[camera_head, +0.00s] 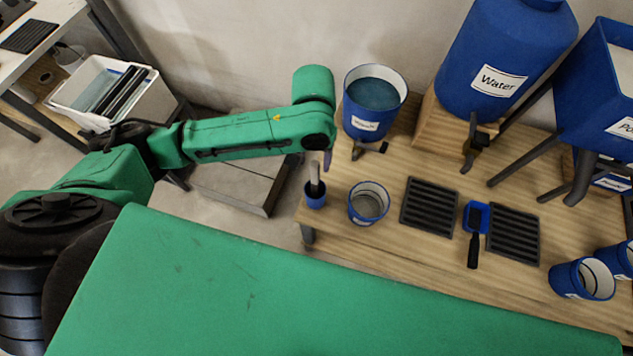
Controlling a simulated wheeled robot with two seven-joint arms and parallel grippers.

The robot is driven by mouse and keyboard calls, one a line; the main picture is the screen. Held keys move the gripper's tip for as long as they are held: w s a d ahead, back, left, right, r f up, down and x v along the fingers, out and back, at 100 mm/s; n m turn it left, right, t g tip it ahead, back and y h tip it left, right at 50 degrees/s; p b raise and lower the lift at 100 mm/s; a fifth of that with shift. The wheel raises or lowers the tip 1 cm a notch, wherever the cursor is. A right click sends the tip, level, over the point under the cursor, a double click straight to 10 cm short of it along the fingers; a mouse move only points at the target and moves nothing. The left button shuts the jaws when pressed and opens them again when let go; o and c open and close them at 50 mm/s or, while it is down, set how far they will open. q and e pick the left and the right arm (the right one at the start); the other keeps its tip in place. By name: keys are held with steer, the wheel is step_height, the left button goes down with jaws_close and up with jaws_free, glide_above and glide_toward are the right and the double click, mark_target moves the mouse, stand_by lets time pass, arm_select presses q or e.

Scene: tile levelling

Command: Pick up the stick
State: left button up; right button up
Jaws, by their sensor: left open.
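My left gripper (328,158) is mostly hidden below the wrist; only a small part shows close to the stick's top. It is open, and I cannot tell whether it touches the stick. My right gripper is not in view.
A large green part of my body covers the foreground.

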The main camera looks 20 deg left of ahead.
mark_target(315, 176)
arm_select(q)
step_height(315, 176, down, 9)
steer(key=shift+w+f+p, duration=0.1)
steer(key=shift+w+p, duration=0.05)
steer(key=shift+p, duration=0.25)
jaws_close()
